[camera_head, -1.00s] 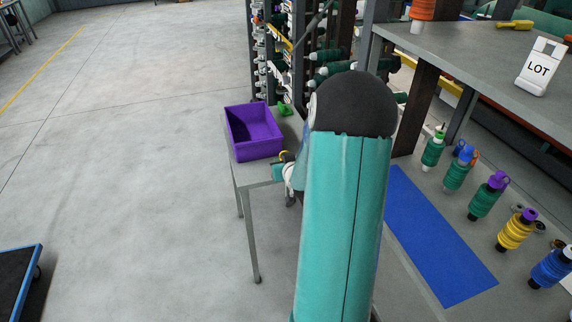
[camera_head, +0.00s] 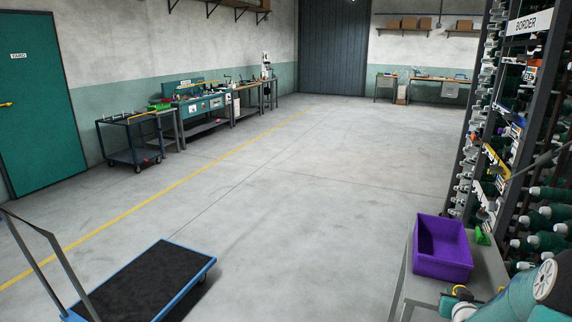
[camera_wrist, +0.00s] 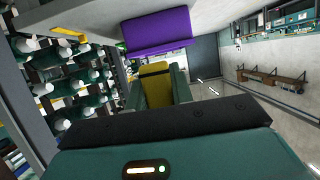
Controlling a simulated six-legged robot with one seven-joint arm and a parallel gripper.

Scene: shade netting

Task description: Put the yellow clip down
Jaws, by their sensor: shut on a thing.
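My gripper (camera_head: 456,300) is at the lower right in the head view, just in front of the purple bin. In the wrist view my gripper (camera_wrist: 157,88) is shut on the yellow clip (camera_wrist: 156,84), which sits between the two fingers. Only a small bit of the yellow clip (camera_head: 459,290) shows in the head view. The purple bin (camera_head: 442,268) stands on a small grey table (camera_head: 424,291). In the wrist view the purple bin (camera_wrist: 157,32) is just beyond the fingertips. I cannot tell whether the clip touches the table.
A green object (camera_head: 482,236) lies on the table right of the bin. A rack of spools (camera_head: 545,215) rises close on the right. A flat blue-edged trolley (camera_head: 145,285) stands at lower left. The floor between is clear, with workbenches (camera_head: 205,103) along the far wall.

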